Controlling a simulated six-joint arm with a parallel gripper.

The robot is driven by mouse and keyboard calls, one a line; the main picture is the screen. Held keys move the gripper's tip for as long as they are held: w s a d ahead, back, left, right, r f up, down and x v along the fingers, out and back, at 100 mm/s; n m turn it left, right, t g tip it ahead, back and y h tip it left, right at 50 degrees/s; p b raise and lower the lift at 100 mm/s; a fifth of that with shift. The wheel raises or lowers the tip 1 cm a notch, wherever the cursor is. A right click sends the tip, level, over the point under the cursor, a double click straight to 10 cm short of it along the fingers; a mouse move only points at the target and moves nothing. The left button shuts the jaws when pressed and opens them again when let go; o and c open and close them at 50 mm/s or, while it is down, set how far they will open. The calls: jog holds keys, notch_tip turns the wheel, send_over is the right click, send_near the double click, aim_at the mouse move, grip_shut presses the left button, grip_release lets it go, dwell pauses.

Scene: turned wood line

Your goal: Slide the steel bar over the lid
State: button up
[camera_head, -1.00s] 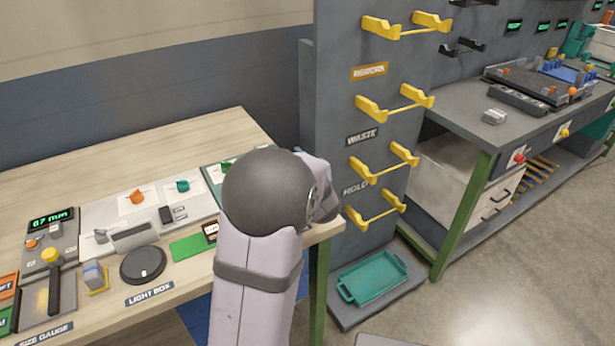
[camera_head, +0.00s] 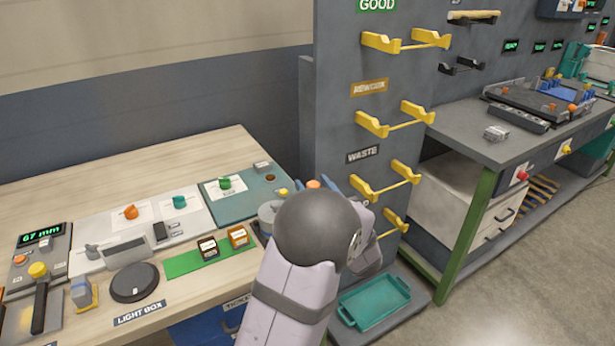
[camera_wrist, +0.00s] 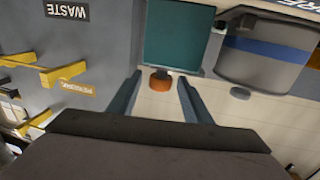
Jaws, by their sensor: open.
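My gripper (camera_wrist: 157,100) shows in the wrist view with its two fingers spread and nothing gripped. An orange knob-like piece (camera_wrist: 160,82) appears in the gap between the fingers, beyond the tips as far as I can tell. A grey container with a blue band (camera_wrist: 262,58) is to the right of the fingers. In the head view a grey round pot (camera_head: 268,212) is partly hidden by my arm, and an orange top (camera_head: 313,183) shows just beyond the arm. I cannot clearly make out the steel bar or the lid.
A grey post with yellow hooks (camera_head: 372,122) stands right of the wooden bench (camera_head: 215,148). A teal board (camera_head: 215,205), a green mat (camera_head: 182,265) and a black disc (camera_head: 134,283) occupy the bench. A teal tray (camera_head: 400,283) sits low beside the post.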

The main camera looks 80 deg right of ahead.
jog(key=shift+p+x, duration=0.3)
jog(key=shift+x, duration=2)
jog(key=shift+c, duration=0.7)
